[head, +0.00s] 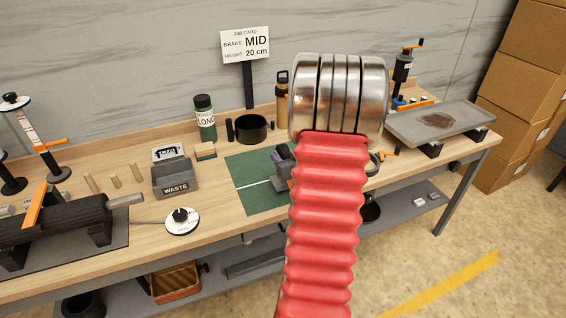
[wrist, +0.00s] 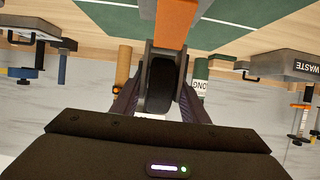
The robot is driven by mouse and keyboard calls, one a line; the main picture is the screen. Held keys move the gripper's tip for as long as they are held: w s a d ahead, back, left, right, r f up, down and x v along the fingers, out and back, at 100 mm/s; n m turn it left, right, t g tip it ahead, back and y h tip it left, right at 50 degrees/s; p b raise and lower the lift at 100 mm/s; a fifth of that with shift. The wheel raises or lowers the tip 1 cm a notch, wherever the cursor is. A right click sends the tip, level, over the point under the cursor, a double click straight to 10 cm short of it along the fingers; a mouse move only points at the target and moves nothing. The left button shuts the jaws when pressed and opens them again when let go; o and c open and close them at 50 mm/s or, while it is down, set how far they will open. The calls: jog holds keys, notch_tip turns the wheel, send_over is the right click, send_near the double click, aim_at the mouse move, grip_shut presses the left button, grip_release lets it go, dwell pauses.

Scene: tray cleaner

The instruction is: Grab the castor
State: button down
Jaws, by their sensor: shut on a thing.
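My gripper (wrist: 165,62) shows in the wrist view, which is upside down, with its two dark fingers on either side of a black wheel. I take this wheel, with a wide orange bar running from it to the picture's top edge, to be the castor (wrist: 160,85). The fingers are shut on it over the green mat (wrist: 110,15). In the head view my red arm hides most of the hold, and a dark grey piece (head: 283,162) shows at its left edge. Whether the castor touches the mat cannot be told.
The waste bin (head: 175,180) and a white disc (head: 182,222) are at left. A grey tray (head: 465,117) is at right. A job card (head: 245,45) reads MID, 20 cm.

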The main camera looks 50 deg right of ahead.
notch_tip(320, 180, up, 9)
jog(key=shift+f, duration=0.15)
jog(key=shift+s+d, duration=0.1)
jog(key=shift+d, duration=0.05)
dwell(0.7)
